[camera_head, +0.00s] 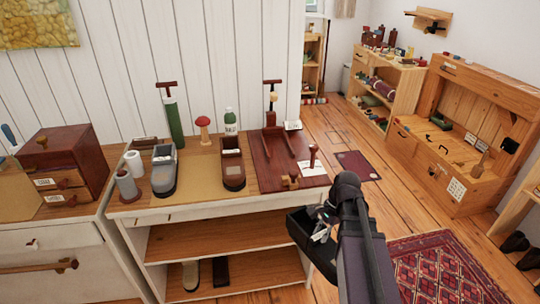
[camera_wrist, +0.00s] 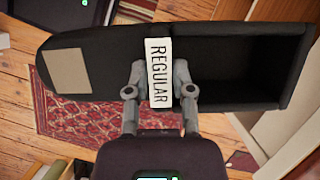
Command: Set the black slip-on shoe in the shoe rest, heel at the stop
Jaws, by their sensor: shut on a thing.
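The black slip-on shoe (camera_head: 312,252) hangs in my gripper (camera_head: 323,228), off the bench's right front corner. In the wrist view, my gripper (camera_wrist: 160,90) is shut on the shoe (camera_wrist: 225,60) at a white strap marked REGULAR (camera_wrist: 159,72). The rounded toe, with a beige patch (camera_wrist: 68,71), points left; the open, square heel end is at right. A dark red board (camera_head: 268,178) with raised forked rails (camera_head: 285,150) lies at the bench's right end and looks like the shoe rest. The shoe is apart from it.
A grey shoe (camera_head: 163,175) and a brown shoe (camera_head: 232,168) stand on the bench. A stamp-like handle (camera_head: 312,156) and small wooden block (camera_head: 290,182) are on the board. A green bottle (camera_head: 173,122) stands behind. Open floor and a patterned rug (camera_head: 440,270) lie to the right.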

